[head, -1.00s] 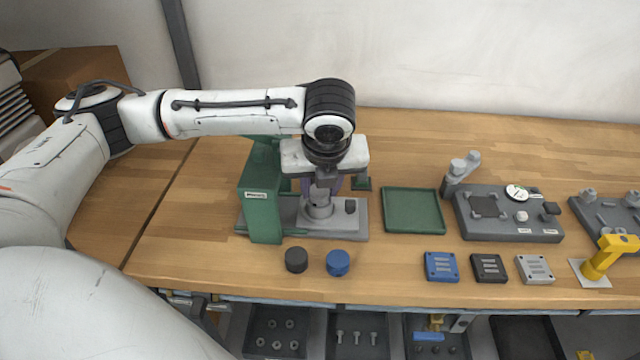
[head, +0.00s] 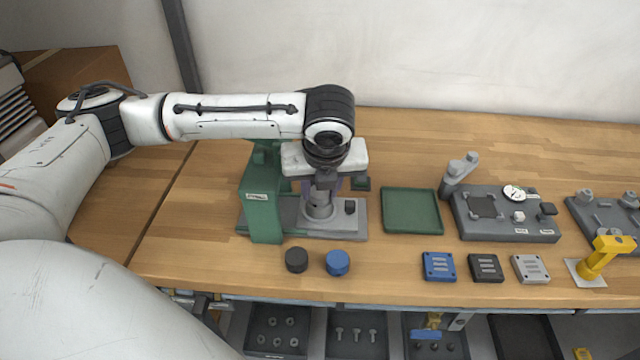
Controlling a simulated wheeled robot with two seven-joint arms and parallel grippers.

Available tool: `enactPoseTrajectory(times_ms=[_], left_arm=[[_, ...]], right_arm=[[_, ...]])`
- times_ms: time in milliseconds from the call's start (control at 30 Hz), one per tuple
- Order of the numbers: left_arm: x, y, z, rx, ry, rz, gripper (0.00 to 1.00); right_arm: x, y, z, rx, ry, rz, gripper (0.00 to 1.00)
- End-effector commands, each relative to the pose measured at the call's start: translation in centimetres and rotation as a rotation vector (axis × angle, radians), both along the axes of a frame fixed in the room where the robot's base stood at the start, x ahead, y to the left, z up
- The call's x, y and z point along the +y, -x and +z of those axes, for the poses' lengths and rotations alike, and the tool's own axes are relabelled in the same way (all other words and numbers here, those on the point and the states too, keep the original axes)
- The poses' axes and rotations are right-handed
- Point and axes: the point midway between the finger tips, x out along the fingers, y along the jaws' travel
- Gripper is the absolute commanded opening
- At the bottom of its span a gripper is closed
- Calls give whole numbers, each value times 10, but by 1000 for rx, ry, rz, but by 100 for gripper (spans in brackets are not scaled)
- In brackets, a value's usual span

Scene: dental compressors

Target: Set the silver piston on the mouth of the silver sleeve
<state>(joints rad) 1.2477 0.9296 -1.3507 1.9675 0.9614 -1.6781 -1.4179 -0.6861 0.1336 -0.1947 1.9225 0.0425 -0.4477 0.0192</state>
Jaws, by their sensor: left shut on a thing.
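The silver sleeve (head: 319,211) stands upright on the grey base of the green press. My left gripper (head: 322,191) points down directly above the sleeve. It is shut on a small silver piece, which I take for the silver piston; the fingers hide most of it. The piece is at the sleeve's mouth, but I cannot tell whether it touches the rim. A black piston (head: 296,260) and a blue piston (head: 338,263) stand on the table in front of the press. My right gripper is not in view.
The green press (head: 262,205) rises just left of the sleeve. An empty green tray (head: 411,211) lies to its right. Further right are a grey fixture (head: 507,232), several small slotted blocks and a yellow tool (head: 603,258). Open bins with parts sit below the table's front edge.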

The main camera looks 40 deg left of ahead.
Motion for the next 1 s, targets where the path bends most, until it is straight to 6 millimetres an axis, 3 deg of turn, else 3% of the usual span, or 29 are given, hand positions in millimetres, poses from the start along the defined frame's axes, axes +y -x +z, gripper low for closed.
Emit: enactPoseTrajectory(times_ms=[400, 433, 533, 733, 833, 1000], left_arm=[[0, 0, 0, -1, -1, 0, 9], [0, 0, 0, -1, -1, 0, 35], [0, 0, 0, -1, -1, 0, 52], [0, 0, 0, -1, -1, 0, 53], [0, 0, 0, 0, -2, 1, 68], [2, 1, -1, 4, -4, 4, 69]], right_arm=[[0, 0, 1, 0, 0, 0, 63], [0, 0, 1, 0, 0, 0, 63], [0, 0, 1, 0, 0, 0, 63], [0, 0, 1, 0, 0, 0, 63], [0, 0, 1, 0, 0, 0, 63], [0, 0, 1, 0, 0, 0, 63]])
